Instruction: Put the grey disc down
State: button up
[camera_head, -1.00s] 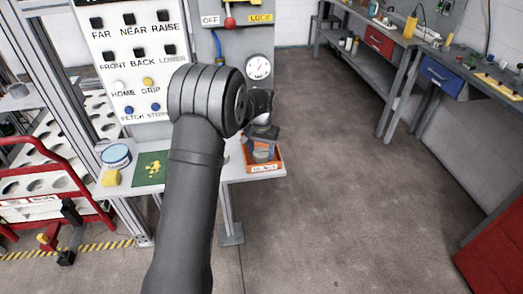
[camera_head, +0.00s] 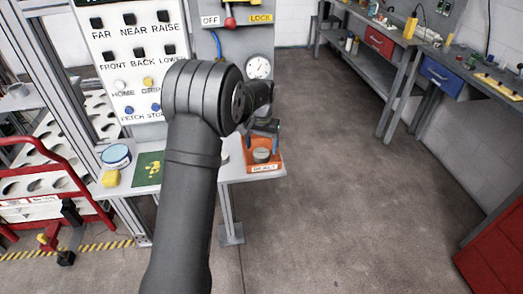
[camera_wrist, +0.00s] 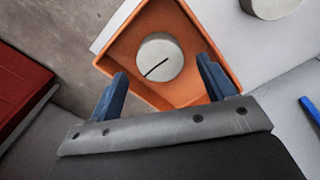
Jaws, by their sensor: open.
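The grey disc (camera_wrist: 160,58) lies inside an orange tray (camera_wrist: 125,50), with a dark line across its top, in the wrist view. It also shows in the head view (camera_head: 262,155) in the tray (camera_head: 265,168) at the right end of the small table. My gripper (camera_wrist: 163,82) is open, its two blue fingers apart on the near side of the disc and not touching it. In the head view my gripper (camera_head: 264,127) is above the tray, partly hidden by my own arm.
A labelled button panel (camera_head: 135,55) stands behind the table (camera_head: 235,172), with a red lever (camera_head: 229,22) and a gauge (camera_head: 258,67) beside it. A blue-white tin (camera_head: 116,157), yellow block (camera_head: 111,178) and green mat (camera_head: 149,169) are at left. Another grey round piece (camera_wrist: 270,6) shows at the top.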

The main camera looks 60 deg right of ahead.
aim_at(262, 153)
notch_tip(262, 153, up, 9)
dwell(0.3)
jog(key=shift+f, duration=4.15)
